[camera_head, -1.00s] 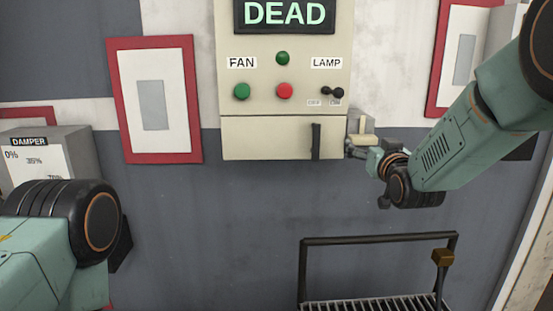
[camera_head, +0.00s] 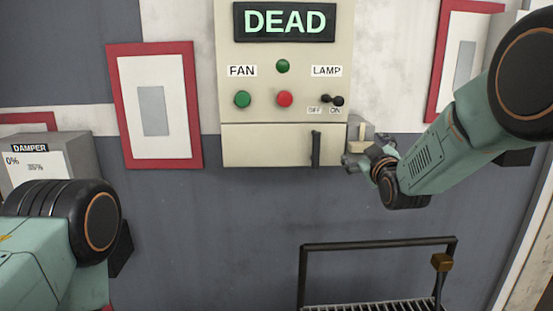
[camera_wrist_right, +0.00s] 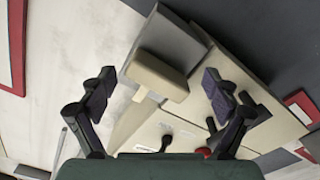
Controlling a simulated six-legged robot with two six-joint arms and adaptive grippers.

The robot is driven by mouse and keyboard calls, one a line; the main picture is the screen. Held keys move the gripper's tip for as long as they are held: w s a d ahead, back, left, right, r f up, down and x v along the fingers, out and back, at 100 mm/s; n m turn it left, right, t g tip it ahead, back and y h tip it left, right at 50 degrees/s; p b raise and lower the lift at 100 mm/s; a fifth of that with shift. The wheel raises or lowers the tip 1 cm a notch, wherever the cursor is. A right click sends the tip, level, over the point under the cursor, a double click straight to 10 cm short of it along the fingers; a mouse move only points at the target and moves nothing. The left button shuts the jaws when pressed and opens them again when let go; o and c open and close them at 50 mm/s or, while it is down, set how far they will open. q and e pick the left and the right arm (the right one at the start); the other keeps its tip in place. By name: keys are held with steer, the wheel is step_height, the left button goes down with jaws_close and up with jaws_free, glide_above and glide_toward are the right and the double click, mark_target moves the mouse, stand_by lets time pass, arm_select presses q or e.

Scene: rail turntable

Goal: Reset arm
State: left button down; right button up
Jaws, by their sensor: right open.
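The cream T-shaped lever handle (camera_wrist_right: 157,74), which I take for the reset arm, sits on a grey mount at the right side of the control box. In the head view the handle (camera_head: 361,143) is small and partly hidden by my right gripper (camera_head: 358,160). In the right wrist view my right gripper (camera_wrist_right: 158,88) is open, with one dark finger on each side of the handle. I cannot tell whether either finger touches it. My left arm shows at the lower left of the head view, its gripper out of view.
The cream control box (camera_head: 235,150) has a DEAD sign (camera_head: 285,21), a green FAN button (camera_head: 242,99), a red button (camera_head: 284,98) and a LAMP switch (camera_head: 332,100). A DAMPER box (camera_head: 70,148) stands left. A black-railed grate (camera_head: 375,245) is below.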

steer(key=shift+r+n+p, duration=0.1)
steer(key=shift+n+p, duration=0.2)
steer(key=shift+n, duration=0.5)
steer(key=n+p, duration=0.2)
steer(key=n, duration=0.3)
steer(key=shift+p, duration=0.3)
steer(key=shift+s+n+p, duration=0.2)
steer(key=shift+n+p, duration=0.3)
steer(key=shift+n, duration=0.7)
steer(key=shift+w, duration=0.2)
steer(key=shift+s, duration=0.1)
